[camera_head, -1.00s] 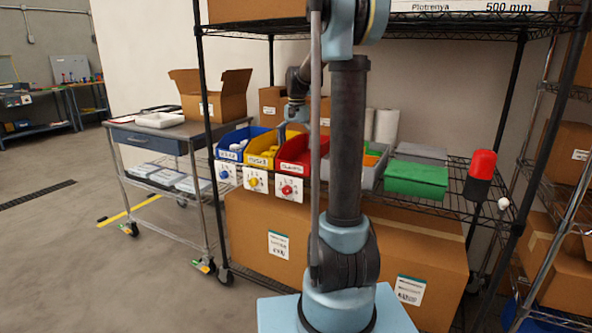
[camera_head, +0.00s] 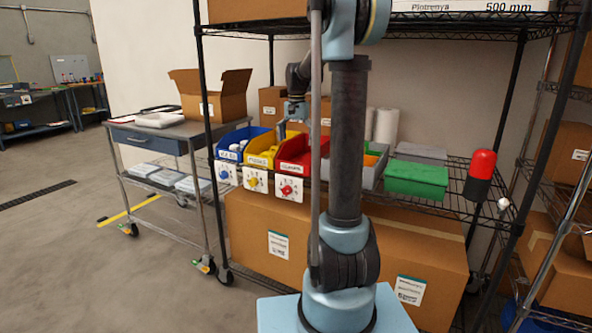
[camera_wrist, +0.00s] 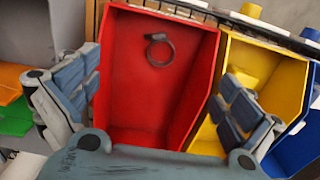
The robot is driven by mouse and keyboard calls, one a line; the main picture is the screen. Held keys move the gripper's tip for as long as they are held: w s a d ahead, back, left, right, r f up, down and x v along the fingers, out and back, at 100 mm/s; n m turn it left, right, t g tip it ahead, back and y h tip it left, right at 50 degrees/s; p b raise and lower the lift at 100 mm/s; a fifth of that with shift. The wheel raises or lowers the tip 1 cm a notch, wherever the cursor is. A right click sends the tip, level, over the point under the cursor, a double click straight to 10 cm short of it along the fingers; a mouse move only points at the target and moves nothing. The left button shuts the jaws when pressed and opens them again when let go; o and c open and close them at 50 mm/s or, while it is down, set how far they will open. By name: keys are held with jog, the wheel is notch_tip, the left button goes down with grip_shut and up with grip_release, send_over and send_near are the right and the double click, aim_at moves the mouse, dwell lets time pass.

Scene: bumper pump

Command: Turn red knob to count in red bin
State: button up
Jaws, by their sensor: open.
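The red bin (camera_head: 289,167) stands on the shelf in the head view, between the yellow bin and a grey bin. The red knob (camera_head: 286,190) sits on a white dial plate (camera_head: 298,195) below the front of the red bin; the numeral it points to is too small to read. In the wrist view the red bin (camera_wrist: 130,115) is seen from above, with one dark metal ring clamp (camera_wrist: 159,50) inside. My gripper (camera_wrist: 158,97) is open and empty above the bin, one finger on each side. In the head view my gripper (camera_head: 286,126) is small and partly hidden.
Left of the red bin stand a yellow bin (camera_head: 258,160) and a blue bin (camera_head: 226,154), each with its own dial. A green box (camera_head: 416,180) and a red-black cylinder (camera_head: 480,175) are to the right. My arm column blocks part of the shelf.

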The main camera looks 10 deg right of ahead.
notch_tip(320, 180, up, 8)
jog(key=s+f+n, duration=0.2)
jog(key=s, duration=0.8)
jog(key=s+f+n+t, duration=0.1)
jog(key=s+f+n, duration=0.1)
jog(key=s+f, duration=0.9)
jog(key=s+d+f+n+t, duration=0.1)
jog(key=s+f+n, duration=0.2)
jog(key=s+f, duration=0.8)
jog(key=s, duration=0.6)
jog(key=shift+s+d+f, duration=0.15)
jog(key=shift+s+f, duration=0.05)
jog(key=shift+s, duration=0.05)
jog(key=shift+w+f, duration=0.2)
jog(key=shift+w, duration=0.25)
jog(key=shift+c, duration=0.2)
